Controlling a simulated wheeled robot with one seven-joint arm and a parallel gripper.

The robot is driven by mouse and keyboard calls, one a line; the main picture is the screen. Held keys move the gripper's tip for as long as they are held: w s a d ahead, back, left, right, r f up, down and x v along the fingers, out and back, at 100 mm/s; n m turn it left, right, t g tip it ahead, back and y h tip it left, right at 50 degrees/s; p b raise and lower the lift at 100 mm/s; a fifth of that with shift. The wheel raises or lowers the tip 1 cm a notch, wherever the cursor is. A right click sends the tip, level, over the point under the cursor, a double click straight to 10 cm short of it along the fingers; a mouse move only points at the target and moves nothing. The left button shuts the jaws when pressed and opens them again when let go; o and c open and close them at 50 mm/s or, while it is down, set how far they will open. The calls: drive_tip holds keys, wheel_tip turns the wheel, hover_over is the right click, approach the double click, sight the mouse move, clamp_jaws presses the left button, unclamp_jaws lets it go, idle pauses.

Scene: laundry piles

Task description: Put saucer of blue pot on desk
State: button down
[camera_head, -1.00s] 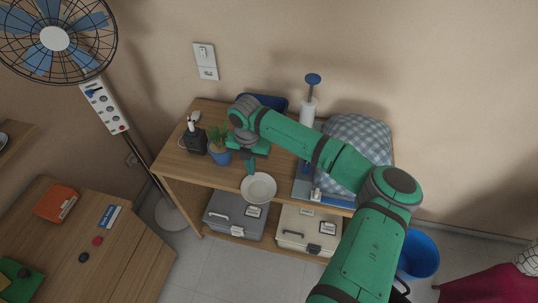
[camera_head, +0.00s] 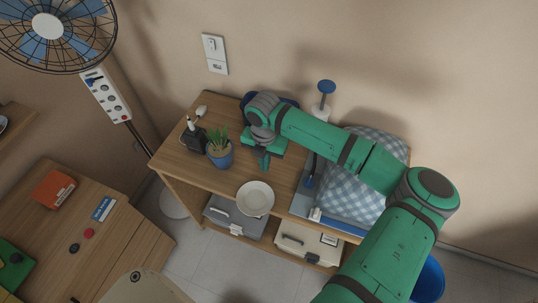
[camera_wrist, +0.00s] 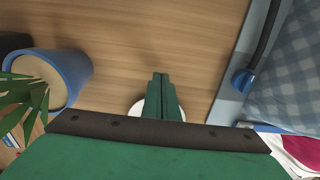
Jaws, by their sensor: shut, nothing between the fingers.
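The white saucer (camera_head: 256,199) lies at the front edge of the wooden shelf unit's top (camera_head: 192,165). It stands apart from the blue pot (camera_head: 220,157), which holds a green plant and sits to its upper left. In the wrist view the blue pot (camera_wrist: 72,75) is at the left, and the saucer (camera_wrist: 136,112) is mostly hidden behind my fingers. My gripper (camera_head: 265,167) is shut and empty, pointing down behind the saucer and right of the pot. It also shows in the wrist view (camera_wrist: 160,78). A wooden desk (camera_head: 128,245) stands at the lower left.
A black holder (camera_head: 194,140) stands left of the pot. A checked cushion (camera_head: 352,195) lies on the right of the top, near a blue-handled pump (camera_head: 326,88). Boxes (camera_head: 306,246) sit below. The desk carries an orange box (camera_head: 53,189) and small discs.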

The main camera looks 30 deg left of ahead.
sight(258, 186)
drive_tip(key=s, duration=0.3)
drive_tip(key=s+d, duration=0.1)
drive_tip(key=s, duration=0.2)
drive_tip(key=shift+d, duration=0.2)
drive_tip(key=shift+f, duration=0.85)
